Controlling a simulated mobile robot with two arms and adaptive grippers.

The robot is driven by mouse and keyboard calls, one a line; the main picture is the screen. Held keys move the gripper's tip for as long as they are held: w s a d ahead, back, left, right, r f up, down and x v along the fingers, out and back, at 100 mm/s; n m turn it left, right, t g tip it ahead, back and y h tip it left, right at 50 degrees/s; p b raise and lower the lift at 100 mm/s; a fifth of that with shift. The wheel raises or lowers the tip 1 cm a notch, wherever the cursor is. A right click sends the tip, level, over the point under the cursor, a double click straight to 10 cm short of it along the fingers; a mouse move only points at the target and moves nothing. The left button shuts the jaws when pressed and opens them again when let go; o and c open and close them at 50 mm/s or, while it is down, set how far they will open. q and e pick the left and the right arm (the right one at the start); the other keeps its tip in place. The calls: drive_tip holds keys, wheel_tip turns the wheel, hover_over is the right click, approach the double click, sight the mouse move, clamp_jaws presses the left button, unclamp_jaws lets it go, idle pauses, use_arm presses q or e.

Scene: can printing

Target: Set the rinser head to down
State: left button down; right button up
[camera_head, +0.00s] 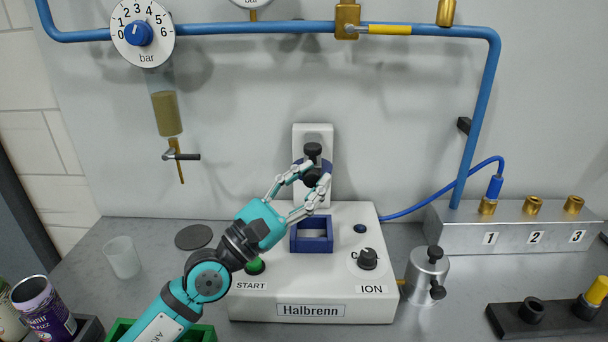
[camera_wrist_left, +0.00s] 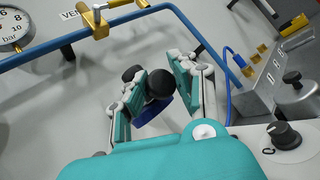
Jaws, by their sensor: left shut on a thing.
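The rinser head (camera_head: 313,150) is a dark blue ring piece with black knobs, mounted on a white upright column (camera_head: 322,131) at the back of the Halbrenn machine (camera_head: 340,290). It sits above a square blue frame (camera_head: 328,233) on the machine, with a gap between them. My left gripper (camera_head: 315,180) reaches up from the lower left, shut on a black knob of the rinser head. In the left wrist view the black knob (camera_wrist_left: 160,84) and a blue part (camera_wrist_left: 148,110) show between the fingers (camera_wrist_left: 156,92). The fingers partly hide the head. My right gripper is out of view.
A clear cup (camera_head: 122,257) and a can (camera_head: 44,307) stand at left. Blue pipe (camera_head: 250,28) runs above.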

use_arm(q)
drive_tip(key=shift+w+d+f, duration=0.1)
drive_tip(key=shift+f, duration=0.8)
drive_tip(key=c, duration=1.4)
unclamp_jaws()
drive_tip(key=o, duration=0.4)
drive_tip(key=shift+a+r, duration=0.1)
drive_tip(key=shift+a, duration=0.1)
drive_tip(key=shift+r, duration=0.1)
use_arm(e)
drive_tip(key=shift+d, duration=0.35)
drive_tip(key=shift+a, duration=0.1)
use_arm(q)
drive_tip(key=v, duration=1.2)
drive_tip(key=shift+s+r, duration=0.3)
drive_tip(key=shift+r, duration=0.1)
